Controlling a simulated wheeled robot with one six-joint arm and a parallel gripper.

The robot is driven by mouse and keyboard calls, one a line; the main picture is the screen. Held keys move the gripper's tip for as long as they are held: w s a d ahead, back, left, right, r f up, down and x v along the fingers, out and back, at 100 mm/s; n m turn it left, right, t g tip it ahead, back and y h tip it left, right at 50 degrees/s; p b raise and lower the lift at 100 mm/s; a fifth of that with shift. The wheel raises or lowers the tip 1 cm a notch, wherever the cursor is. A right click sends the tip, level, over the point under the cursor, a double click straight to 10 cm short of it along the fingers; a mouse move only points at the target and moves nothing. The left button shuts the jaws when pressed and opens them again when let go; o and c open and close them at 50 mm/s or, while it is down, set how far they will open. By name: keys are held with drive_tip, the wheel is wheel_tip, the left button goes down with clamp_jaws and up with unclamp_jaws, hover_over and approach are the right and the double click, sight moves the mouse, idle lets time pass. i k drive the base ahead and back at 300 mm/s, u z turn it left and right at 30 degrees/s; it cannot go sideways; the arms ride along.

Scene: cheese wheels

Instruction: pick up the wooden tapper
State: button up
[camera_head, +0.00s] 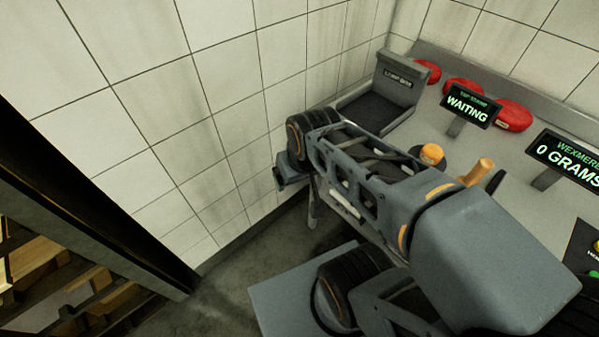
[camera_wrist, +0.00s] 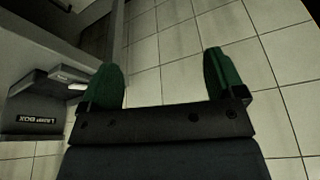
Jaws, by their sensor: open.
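A round orange-brown wooden knob (camera_head: 432,153) stands on a dark round base on the grey counter, just behind my arm. A wooden cylinder (camera_head: 480,171) leans up to its right. I cannot tell which of these belongs to the wooden tapper, as my arm hides their lower parts. In the wrist view my gripper (camera_wrist: 164,78) is open, with two green fingers spread and nothing between them. It faces the white tiled wall, and neither wooden piece shows there. In the head view the fingers are not clear beyond my arm's far end, well left of both pieces.
Several red cheese wheels (camera_head: 513,115) line the back. A WAITING display (camera_head: 468,105) and a grams display (camera_head: 568,160) stand on the counter. Wooden shelving (camera_head: 50,265) is lower left.

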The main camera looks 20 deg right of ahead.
sight(484, 165)
drive_tip(key=z, duration=0.5)
drive_tip(key=k, duration=0.45)
drive_tip(key=z, duration=1.4)
